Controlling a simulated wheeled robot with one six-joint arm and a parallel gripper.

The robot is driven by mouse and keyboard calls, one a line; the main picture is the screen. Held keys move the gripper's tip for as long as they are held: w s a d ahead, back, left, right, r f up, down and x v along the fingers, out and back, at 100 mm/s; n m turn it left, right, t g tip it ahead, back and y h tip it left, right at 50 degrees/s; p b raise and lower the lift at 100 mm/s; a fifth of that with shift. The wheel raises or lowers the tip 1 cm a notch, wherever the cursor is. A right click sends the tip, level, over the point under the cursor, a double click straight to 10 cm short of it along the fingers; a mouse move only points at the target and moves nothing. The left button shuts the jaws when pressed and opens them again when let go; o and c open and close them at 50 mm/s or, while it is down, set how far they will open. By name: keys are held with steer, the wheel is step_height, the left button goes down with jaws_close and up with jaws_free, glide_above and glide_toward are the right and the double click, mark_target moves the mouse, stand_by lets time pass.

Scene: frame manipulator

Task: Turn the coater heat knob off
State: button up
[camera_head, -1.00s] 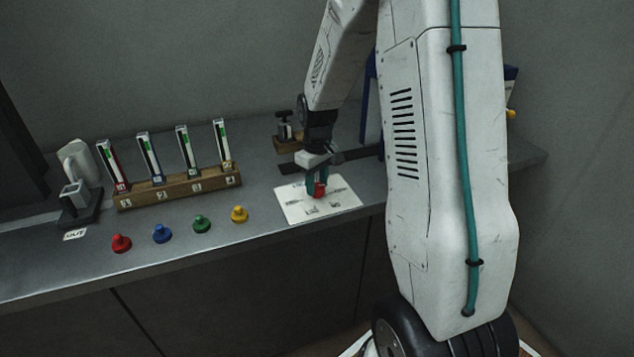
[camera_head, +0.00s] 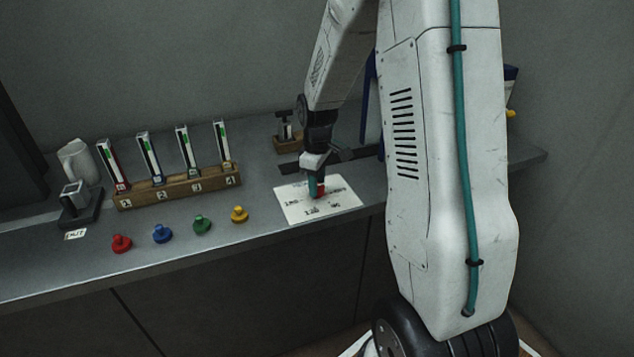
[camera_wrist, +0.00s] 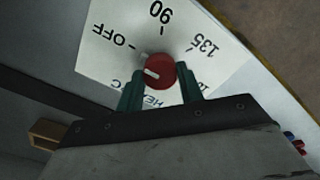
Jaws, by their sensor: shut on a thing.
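The red heat knob (camera_head: 321,190) stands on a white dial plate (camera_head: 294,211) on the bench. In the wrist view the knob (camera_wrist: 162,67) carries a white pointer mark on its left side. The plate (camera_wrist: 108,57) there reads OFF at upper left, 90 at top and 135 at right. The pointer faces left, near the OFF side; I cannot tell whether it lines up exactly. My gripper (camera_head: 316,187) points down at the plate with its green fingers around the knob. In the wrist view my gripper (camera_wrist: 160,84) is shut on it, one finger each side. Lower dial lettering is partly hidden.
A wooden rack (camera_head: 178,186) with several numbered upright strips stands left. Several coloured knobs, including a yellow one (camera_head: 239,214), line the bench front. A small black device on a wooden block (camera_head: 287,144) stands behind the plate. A grey-white device (camera_head: 76,190) is far left.

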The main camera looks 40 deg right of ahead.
steer(key=o, duration=1)
steer(key=shift+r, duration=0.1)
step_height(320, 180, up, 8)
steer(key=shift+f, duration=0.1)
